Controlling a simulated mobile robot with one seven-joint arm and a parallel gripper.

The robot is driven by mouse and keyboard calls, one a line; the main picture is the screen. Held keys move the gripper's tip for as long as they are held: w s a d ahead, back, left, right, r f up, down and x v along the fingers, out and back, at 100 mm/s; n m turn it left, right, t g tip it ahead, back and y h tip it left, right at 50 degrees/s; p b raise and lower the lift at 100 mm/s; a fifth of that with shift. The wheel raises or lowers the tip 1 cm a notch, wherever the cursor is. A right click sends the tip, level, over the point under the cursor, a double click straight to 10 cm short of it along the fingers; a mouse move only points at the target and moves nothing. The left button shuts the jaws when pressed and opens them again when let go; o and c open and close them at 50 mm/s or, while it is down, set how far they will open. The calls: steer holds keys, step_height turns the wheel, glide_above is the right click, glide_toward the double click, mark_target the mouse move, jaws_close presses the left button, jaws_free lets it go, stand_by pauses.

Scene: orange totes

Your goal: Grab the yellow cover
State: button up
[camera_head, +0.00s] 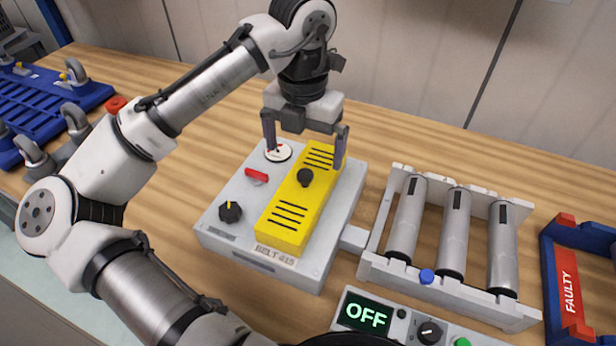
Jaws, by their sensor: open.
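The yellow cover (289,211) is a long block with black slots and a black knob (305,177) on its top. It lies on the right part of a light grey box (215,233) labelled BELT 415. My gripper (305,160) is open and empty over the far end of the cover, with its fingers pointing down. One finger is at the left over the white gauge, and the other is by the cover's far right edge. I cannot tell whether that finger touches the cover.
The box also carries a red switch (256,175), a black dial (230,212) and a white gauge (279,153). A roller conveyor (453,233) and an OFF control panel (367,314) stand to the right. A FAULTY tote (571,288) is at far right, blue racks (45,100) at left.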

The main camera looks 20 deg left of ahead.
mark_target(305, 185)
step_height(305, 185, down, 11)
steer(key=shift+d+f+p, duration=0.1)
steer(key=shift+p, duration=1.1)
steer(key=shift+c, duration=0.4)
steer(key=c, duration=1.1)
steer(key=shift+r, duration=0.2)
